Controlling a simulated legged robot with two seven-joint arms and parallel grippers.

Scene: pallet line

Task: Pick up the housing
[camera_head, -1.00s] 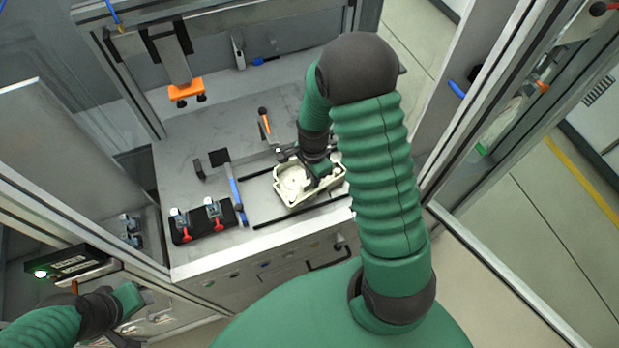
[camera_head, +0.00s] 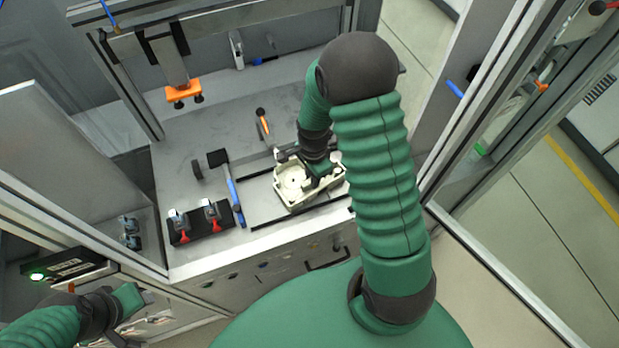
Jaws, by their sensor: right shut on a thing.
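The housing (camera_head: 291,186) is a cream, open, tray-like part on the grey workbench, right of the bench's middle. My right gripper (camera_head: 313,181) comes down from above and is shut on the housing at its upper right side. The fingertips are partly hidden by the gripper body. I cannot tell whether the housing touches the bench. My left gripper (camera_head: 138,300) is at the lower left, away from the housing and beside the front of the bench. Its fingers are too small and turned for me to tell their state.
A black block with red-handled clamps (camera_head: 198,224) sits at the bench's front left. An orange-ended press head (camera_head: 184,92) hangs above the back left. Metal frame posts flank the bench.

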